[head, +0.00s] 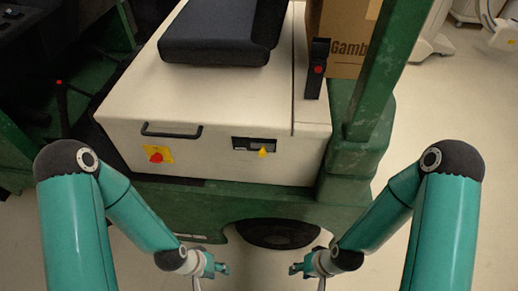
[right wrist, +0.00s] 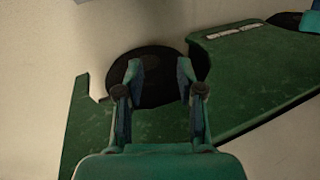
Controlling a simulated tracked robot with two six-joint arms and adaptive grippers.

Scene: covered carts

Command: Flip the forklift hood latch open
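The forklift hood (head: 225,95) is a cream-white box cover under a black seat. On its front face a dark recessed latch plate (head: 245,143) carries a small yellow latch (head: 263,152), which looks to hang downward. My left gripper (head: 225,268) is low in front of the forklift, below and left of the latch, and looks open and empty. My right gripper (head: 293,268) is below and right of the latch, apart from it. In the right wrist view it (right wrist: 160,72) is open and empty, with the forklift's green body beyond.
A black handle (head: 172,131) and a red knob (head: 156,157) on a yellow plate sit left of the latch. A green post (head: 382,70) rises at the right. A black wheel (head: 277,234) shows below the green chassis. A cardboard box (head: 345,45) stands behind.

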